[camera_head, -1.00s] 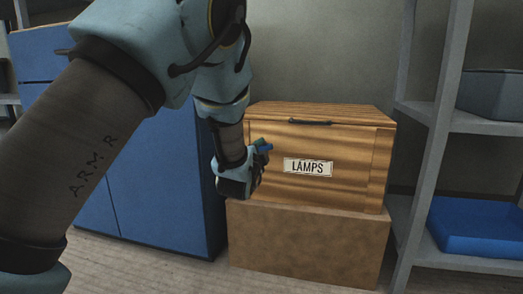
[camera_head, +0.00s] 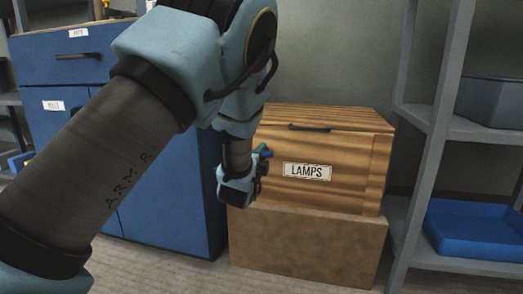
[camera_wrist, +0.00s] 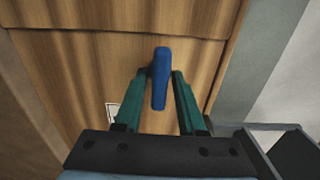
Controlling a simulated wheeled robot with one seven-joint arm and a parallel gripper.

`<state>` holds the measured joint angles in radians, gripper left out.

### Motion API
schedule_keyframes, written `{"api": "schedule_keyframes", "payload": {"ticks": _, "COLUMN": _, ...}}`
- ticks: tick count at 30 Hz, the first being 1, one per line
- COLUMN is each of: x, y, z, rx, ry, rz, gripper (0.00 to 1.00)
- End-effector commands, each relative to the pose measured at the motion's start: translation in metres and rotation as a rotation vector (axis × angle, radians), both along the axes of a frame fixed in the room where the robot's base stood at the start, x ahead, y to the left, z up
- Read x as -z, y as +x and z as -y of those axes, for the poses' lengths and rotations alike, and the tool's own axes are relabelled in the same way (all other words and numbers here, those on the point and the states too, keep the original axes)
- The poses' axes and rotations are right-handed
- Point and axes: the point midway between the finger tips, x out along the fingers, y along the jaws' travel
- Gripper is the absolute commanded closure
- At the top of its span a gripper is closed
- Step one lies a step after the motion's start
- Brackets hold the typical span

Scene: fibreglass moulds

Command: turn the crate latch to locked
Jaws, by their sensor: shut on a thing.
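The wooden crate (camera_head: 345,178), with a "LAMPS" label (camera_head: 307,171) on its front, stands on a brown block. Its blue latch (camera_wrist: 160,78) lies between my green fingers in the wrist view, its long side nearly upright in that picture. In the head view only a small blue end of the latch (camera_head: 267,154) shows, at the front's left side. My gripper (camera_wrist: 162,92) is shut on the latch. My gripper hides most of the latch in the head view, and I cannot read its locked or unlocked marks.
A blue cabinet (camera_head: 165,185) stands close on the left. A grey shelf unit (camera_head: 425,120) with a blue tray (camera_head: 475,228) stands on the right. The brown block (camera_head: 305,245) supports the crate. A dark handle (camera_head: 309,128) is at the crate's upper front.

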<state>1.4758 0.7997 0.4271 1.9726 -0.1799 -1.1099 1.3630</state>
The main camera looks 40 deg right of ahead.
Motion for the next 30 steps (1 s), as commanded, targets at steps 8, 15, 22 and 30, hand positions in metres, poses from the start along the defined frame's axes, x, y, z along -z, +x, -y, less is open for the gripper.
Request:
{"api": "schedule_keyframes", "payload": {"ticks": 8, "x": 0.001, "y": 0.000, "z": 0.000, "rx": 0.001, "ry": 0.000, "rz": -0.001, "gripper": 0.54}}
{"api": "schedule_keyframes", "payload": {"ticks": 15, "x": 0.001, "y": 0.000, "z": 0.000, "rx": 0.000, "ry": -0.001, "rz": -0.002, "gripper": 0.47}}
{"api": "schedule_keyframes", "payload": {"ticks": 22, "x": -0.001, "y": -0.008, "z": -0.012, "rx": 0.000, "ry": 0.001, "rz": -0.003, "gripper": 0.47}}
{"api": "schedule_keyframes", "payload": {"ticks": 30, "x": -0.001, "y": -0.037, "z": -0.056, "rx": 0.001, "ry": 0.004, "rz": -0.004, "gripper": 0.47}}
